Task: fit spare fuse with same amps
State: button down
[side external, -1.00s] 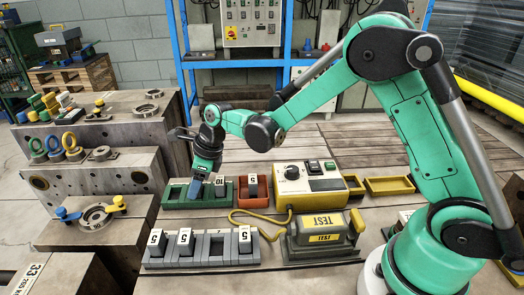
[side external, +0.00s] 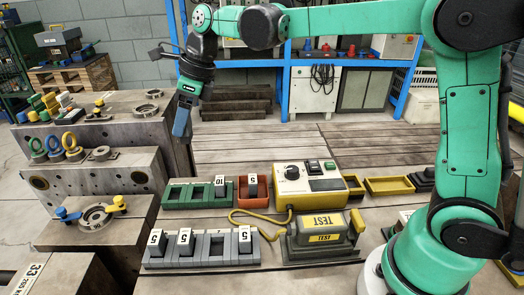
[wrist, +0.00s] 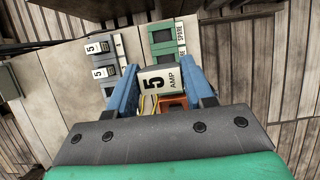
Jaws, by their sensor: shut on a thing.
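My gripper (side external: 181,125) is raised above and left of the green spare tray (side external: 185,205), clear of it. Its blue fingers are shut on a fuse marked "5 AMP" (wrist: 161,80), seen in the wrist view; the fingers hide it in the side view. The green tray keeps a fuse marked 10 (side external: 219,186) at its right end; its other compartments look empty. A grey fuse block (side external: 205,264) stands in front, with fuses marked 5 at the left (side external: 156,240), beside it (side external: 185,240) and at the right (side external: 244,239). Its third slot from the left looks empty.
A red tray (side external: 255,204) holds another fuse marked 5 (side external: 253,184). A yellow tester with a dial (side external: 310,187) and a TEST unit (side external: 322,245) stand to the right. Yellow trays (side external: 388,185) lie beyond. The boards behind are clear. Steel mould blocks (side external: 85,180) stand left.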

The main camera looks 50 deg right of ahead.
notch_tip(320, 180, up, 4)
jog(key=shift+a+r, duration=0.1)
jog(key=shift+r, duration=0.1)
jog(key=shift+s+a+f, duration=0.15)
jog(key=shift+s+a, duration=0.1)
jog(key=s+a+f, duration=0.3)
jog(key=s+f, duration=0.2)
send_over(209, 246)
jog(key=d, duration=0.1)
notch_tip(209, 246, down, 6)
jog(key=f, duration=0.1)
jog(key=shift+s+f, duration=0.25)
jog(key=shift+f, duration=1)
jog(key=shift+s+f, duration=0.2)
jog(key=shift+f, duration=1.05)
jog(key=shift+f, duration=1)
jog(key=shift+c, duration=1.3)
grip_release()
